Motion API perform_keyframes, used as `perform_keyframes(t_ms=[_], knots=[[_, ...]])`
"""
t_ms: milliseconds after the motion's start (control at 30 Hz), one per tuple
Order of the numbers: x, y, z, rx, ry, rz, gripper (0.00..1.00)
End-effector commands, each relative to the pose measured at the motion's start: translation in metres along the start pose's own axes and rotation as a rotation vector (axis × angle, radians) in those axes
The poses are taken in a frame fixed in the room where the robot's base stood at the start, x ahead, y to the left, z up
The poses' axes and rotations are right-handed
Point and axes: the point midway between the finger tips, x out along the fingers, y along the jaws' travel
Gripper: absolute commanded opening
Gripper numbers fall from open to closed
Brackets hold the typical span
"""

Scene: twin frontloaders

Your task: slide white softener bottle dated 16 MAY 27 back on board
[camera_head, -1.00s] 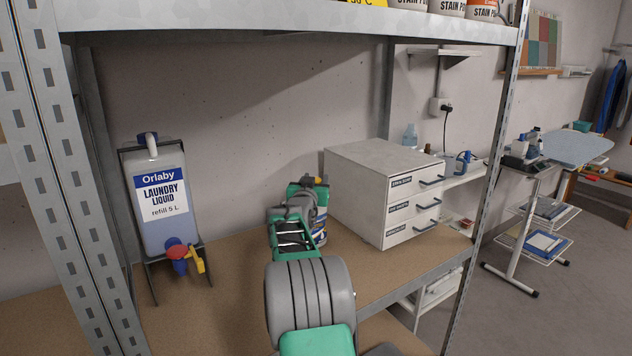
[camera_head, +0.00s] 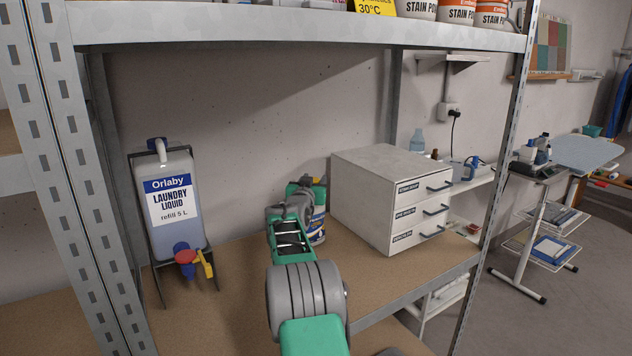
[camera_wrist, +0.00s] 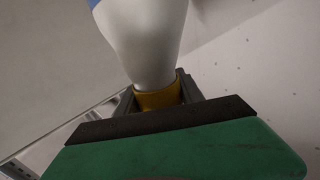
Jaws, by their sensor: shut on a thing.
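My gripper (camera_wrist: 158,100) is shut on the yellow cap (camera_wrist: 158,96) of a white bottle (camera_wrist: 145,40), as the wrist view shows. A bit of blue shows on the bottle at the top left of that view. In the head view my arm reaches over the brown board (camera_head: 235,300), and the bottle (camera_head: 317,228) shows partly behind it, upright with a blue label. Its base is at or close to the board; I cannot tell whether it touches. No date is readable.
A grey Orlaby laundry liquid container (camera_head: 172,205) with a red and yellow tap stands at the left. A white drawer box (camera_head: 370,200) stands close to the right of the bottle. A metal upright (camera_head: 505,150) and upper shelf (camera_head: 300,24) frame the bay.

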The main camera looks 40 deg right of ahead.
Motion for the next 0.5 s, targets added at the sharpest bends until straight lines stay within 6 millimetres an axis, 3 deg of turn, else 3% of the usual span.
perform_keyframes(t_ms=[133, 167, 433, 500], knots=[[-0.0001, -0.0005, -0.0008, 0.001, 0.002, -0.001, 0.00], [-0.0002, -0.0005, -0.0008, 0.001, 0.002, -0.001, 0.46], [-0.0002, -0.0003, -0.0003, 0.001, 0.001, -0.001, 0.68], [-0.0002, -0.0002, -0.0002, 0.001, 0.001, -0.001, 0.70]])
